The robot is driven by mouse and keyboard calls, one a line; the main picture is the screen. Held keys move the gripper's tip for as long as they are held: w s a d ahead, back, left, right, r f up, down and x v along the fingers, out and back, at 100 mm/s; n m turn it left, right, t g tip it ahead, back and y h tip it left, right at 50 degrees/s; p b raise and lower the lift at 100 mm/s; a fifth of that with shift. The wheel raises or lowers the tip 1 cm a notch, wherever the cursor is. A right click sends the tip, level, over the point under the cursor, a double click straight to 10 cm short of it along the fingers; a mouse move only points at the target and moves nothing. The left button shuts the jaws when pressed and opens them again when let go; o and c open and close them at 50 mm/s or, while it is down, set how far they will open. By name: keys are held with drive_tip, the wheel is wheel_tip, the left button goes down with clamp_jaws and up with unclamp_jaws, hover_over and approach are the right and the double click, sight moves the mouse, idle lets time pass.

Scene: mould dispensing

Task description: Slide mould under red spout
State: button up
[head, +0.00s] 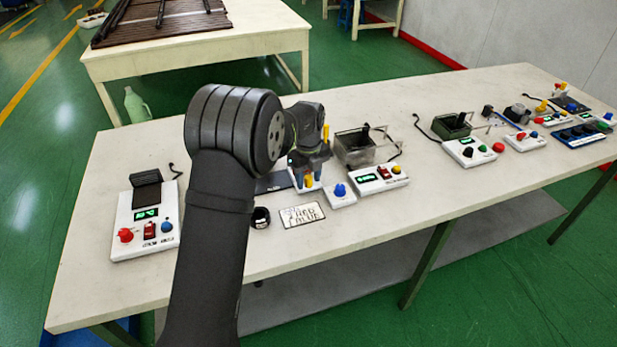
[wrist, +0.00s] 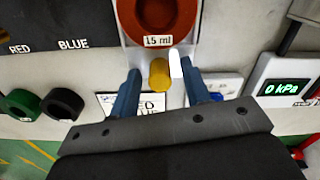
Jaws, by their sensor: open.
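My gripper (wrist: 160,68) is open, with one blue finger on each side of a yellow knob (wrist: 159,76). The fingers look apart from the knob. A white upright piece stands beside it. Just beyond the knob is a round red piece, apparently the mould (wrist: 183,28), with a "15 ml" label and a darker middle. It is cut off by the top edge. A dark panel (wrist: 60,27) marked "RED" and "BLUE" lies to its left. No red spout can be made out. In the head view my gripper (head: 309,172) is low over the table and partly hides this spot.
A green ring (wrist: 20,103) and a black ring (wrist: 61,104) lie at left. A printed card (head: 303,214) lies in front. A "0 kPa" box (wrist: 287,88) stands close at right.

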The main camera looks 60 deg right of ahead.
clamp_jaws()
drive_tip(key=shift+w+a, duration=0.1)
drive_tip(key=w+a, duration=1.2)
drive_tip(key=shift+w+a, duration=0.1)
idle(0.4)
unclamp_jaws()
